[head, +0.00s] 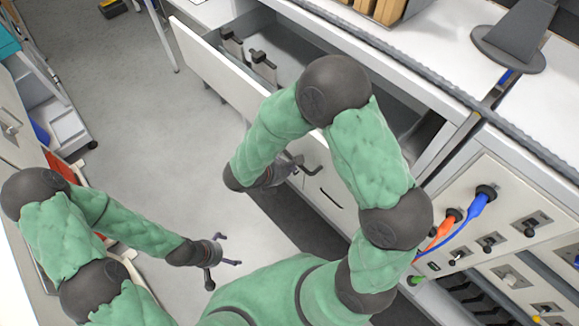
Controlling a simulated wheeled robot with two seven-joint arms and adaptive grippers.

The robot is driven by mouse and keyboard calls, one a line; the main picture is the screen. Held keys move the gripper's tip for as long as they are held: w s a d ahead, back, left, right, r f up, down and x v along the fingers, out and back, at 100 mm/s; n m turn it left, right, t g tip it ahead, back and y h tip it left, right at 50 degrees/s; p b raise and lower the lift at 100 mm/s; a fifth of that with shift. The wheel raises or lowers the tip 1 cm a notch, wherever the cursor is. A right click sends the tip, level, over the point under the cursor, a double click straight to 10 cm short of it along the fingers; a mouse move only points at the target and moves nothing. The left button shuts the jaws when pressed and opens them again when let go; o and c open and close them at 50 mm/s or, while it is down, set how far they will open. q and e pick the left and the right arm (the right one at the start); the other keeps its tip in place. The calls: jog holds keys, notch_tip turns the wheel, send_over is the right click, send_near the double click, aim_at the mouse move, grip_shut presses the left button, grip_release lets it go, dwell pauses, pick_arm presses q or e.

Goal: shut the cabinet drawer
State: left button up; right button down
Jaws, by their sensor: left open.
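The cabinet drawer (205,66) stands pulled well out of the white cabinet, its light front panel angled across the upper middle of the head view. Dark dividers or clips show inside it. My left gripper (222,262) is open and empty over the floor at lower left, apart from the drawer.
A white worktop (440,50) with a dark stand (513,42) runs above the drawer. A panel with an orange and a blue plug (478,205) is at right. Grey floor (150,120) is open at left of the drawer.

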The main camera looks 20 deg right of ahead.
jog(key=w+d+b, duration=0.2)
jog(key=w+d, duration=0.1)
jog(key=d, duration=0.5)
jog(key=w+d+b, duration=0.2)
jog(key=w+d, duration=0.1)
jog(key=d, duration=0.6)
jog(key=w+d+b, duration=0.2)
jog(key=w+d, duration=0.1)
jog(key=d, duration=0.6)
jog(key=shift+w+d, duration=0.1)
jog(key=shift+w, duration=0.15)
jog(key=shift+w+d, duration=0.25)
jog(key=shift+d, duration=0.45)
jog(key=shift+r, duration=0.1)
jog(key=shift+w, duration=0.1)
